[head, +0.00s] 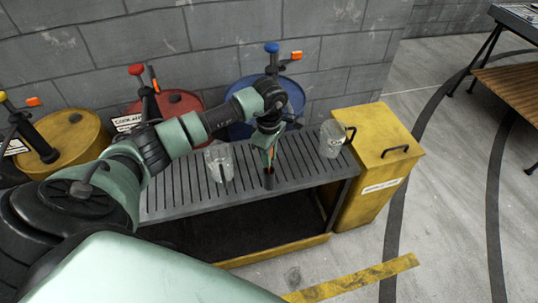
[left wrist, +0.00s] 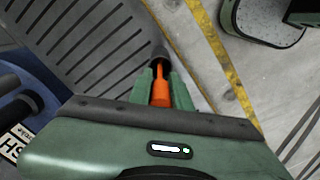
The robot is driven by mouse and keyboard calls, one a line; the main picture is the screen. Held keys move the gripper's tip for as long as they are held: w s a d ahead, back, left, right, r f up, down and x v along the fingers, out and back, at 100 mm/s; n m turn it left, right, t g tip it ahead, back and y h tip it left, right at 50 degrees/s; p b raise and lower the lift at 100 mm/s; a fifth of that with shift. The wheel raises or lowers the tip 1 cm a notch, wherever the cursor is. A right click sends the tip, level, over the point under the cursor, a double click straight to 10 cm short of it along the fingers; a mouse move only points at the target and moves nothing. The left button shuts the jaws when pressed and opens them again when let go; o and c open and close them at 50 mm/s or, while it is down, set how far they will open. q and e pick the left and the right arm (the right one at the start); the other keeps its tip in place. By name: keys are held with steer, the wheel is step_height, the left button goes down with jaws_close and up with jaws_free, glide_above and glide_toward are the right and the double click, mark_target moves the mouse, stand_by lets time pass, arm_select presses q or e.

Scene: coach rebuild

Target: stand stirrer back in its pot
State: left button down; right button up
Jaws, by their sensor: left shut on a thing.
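My left gripper (head: 268,157) is above the front part of the slatted bench, pointing down. It is shut on the orange stirrer (left wrist: 160,92), which shows between the two green fingers in the left wrist view. A small dark cylinder, which looks like the pot (head: 269,181), is directly below the gripper at the bench top. It also shows in the left wrist view (left wrist: 159,52), at the far end of the stirrer. I cannot tell whether the stirrer's tip is inside it or only lined up over it. My right gripper is not in view.
A clear jug (head: 213,164) stands on the slatted bench (head: 180,203) left of the gripper, another clear jug (head: 332,139) at the right end. A yellow cabinet (head: 375,165) adjoins the bench. Blue (head: 297,95), red (head: 180,103) and yellow (head: 75,140) drums stand behind, along the wall.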

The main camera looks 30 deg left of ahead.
arm_select(q)
steer(key=shift+f, duration=0.1)
steer(key=c, duration=1.3)
jaws_free()
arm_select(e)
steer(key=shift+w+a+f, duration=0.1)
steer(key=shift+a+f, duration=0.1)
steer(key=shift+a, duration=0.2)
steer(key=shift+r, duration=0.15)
